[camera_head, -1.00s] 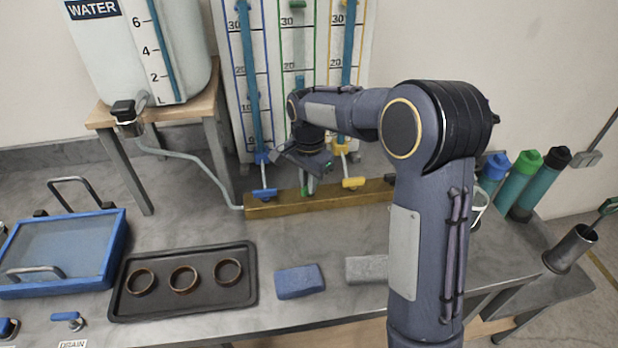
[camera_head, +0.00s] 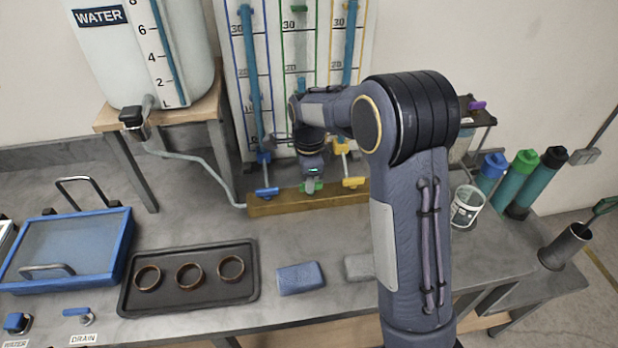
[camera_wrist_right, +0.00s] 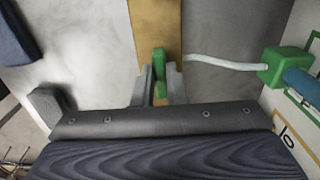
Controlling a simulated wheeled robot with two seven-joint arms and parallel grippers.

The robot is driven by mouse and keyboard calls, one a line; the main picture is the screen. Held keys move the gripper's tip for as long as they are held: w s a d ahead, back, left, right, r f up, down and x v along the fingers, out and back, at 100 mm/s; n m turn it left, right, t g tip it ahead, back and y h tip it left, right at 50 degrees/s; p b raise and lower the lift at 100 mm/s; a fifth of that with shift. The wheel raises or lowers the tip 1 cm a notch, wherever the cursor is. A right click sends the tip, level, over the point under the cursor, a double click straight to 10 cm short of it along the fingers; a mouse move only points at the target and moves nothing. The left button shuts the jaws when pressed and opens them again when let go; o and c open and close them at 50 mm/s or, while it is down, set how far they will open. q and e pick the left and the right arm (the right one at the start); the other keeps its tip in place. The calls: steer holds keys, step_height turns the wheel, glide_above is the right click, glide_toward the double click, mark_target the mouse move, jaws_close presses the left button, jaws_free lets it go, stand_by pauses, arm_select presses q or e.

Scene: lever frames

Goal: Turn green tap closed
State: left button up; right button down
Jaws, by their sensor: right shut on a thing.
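The green tap (camera_head: 310,187) sits on the brass-coloured bar (camera_head: 275,206) at the foot of the gauge board, between a blue and a yellow tap. My right gripper (camera_head: 311,180) points down over it and hides most of it. In the right wrist view the green tap handle (camera_wrist_right: 159,62) lies between the two grey fingers of my right gripper (camera_wrist_right: 161,86), which are shut on it. There the handle runs roughly along the length of the bar (camera_wrist_right: 152,18). My left gripper is in neither view.
The blue tap (camera_head: 266,192) and yellow tap (camera_head: 353,182) stand close on either side. A black tray (camera_head: 205,303) with brown rings, a blue block (camera_head: 300,279) and a grey block (camera_head: 359,267) lie in front. A white cup (camera_head: 467,206) stands to the right.

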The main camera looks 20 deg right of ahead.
stand_by(0.5)
steer(key=c, duration=1.5)
jaws_free()
steer(key=shift+o, duration=0.2)
steer(key=shift+r, duration=3.9)
